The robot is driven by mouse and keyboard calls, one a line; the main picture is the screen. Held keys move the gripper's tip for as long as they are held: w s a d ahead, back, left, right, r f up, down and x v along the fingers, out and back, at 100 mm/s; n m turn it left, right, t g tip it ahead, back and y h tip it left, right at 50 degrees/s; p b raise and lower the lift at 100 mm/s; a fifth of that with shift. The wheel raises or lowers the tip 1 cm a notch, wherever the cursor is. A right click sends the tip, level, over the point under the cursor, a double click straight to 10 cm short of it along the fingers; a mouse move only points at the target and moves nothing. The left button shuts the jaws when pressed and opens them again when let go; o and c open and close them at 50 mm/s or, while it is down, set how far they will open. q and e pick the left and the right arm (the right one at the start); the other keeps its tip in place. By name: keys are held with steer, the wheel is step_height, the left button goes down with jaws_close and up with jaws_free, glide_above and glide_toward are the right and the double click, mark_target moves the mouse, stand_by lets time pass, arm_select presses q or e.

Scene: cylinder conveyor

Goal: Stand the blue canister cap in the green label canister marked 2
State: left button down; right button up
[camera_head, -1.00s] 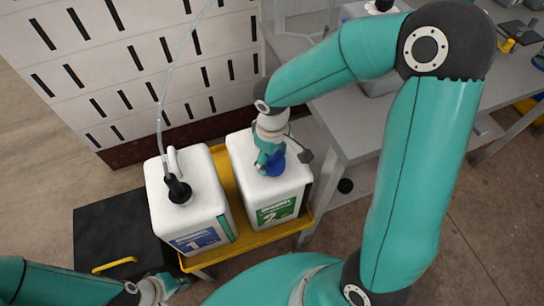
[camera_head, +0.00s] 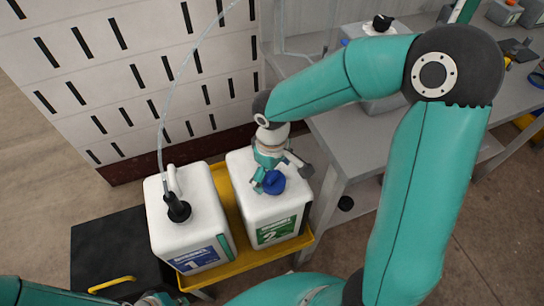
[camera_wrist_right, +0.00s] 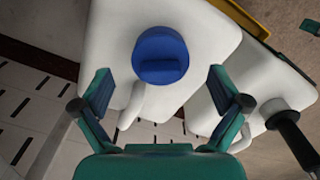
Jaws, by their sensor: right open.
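The blue cap (camera_head: 274,182) sits on top of the white canister with the green label marked 2 (camera_head: 284,204). In the right wrist view the cap (camera_wrist_right: 160,55) rests on the canister's white top (camera_wrist_right: 112,30); the opening beneath it is hidden. My right gripper (camera_head: 267,179) is right by the cap. In the right wrist view its two fingers (camera_wrist_right: 160,88) are spread wide, apart from the cap on both sides, with nothing between the tips. My left gripper (camera_head: 155,299) shows only partly at the bottom edge, and its fingers cannot be made out.
The white canister with the blue label marked 1 (camera_head: 200,238) stands to the left, with a black fitting (camera_head: 177,208) and a clear tube in it. Both canisters stand on a yellow tray (camera_head: 262,252). A grey bench (camera_head: 338,130) is on the right, a slotted white wall behind.

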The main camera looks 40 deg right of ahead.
step_height(320, 180, up, 10)
steer(key=shift+r, duration=0.25)
arm_select(q)
steer(key=shift+s, duration=0.1)
stand_by(0.5)
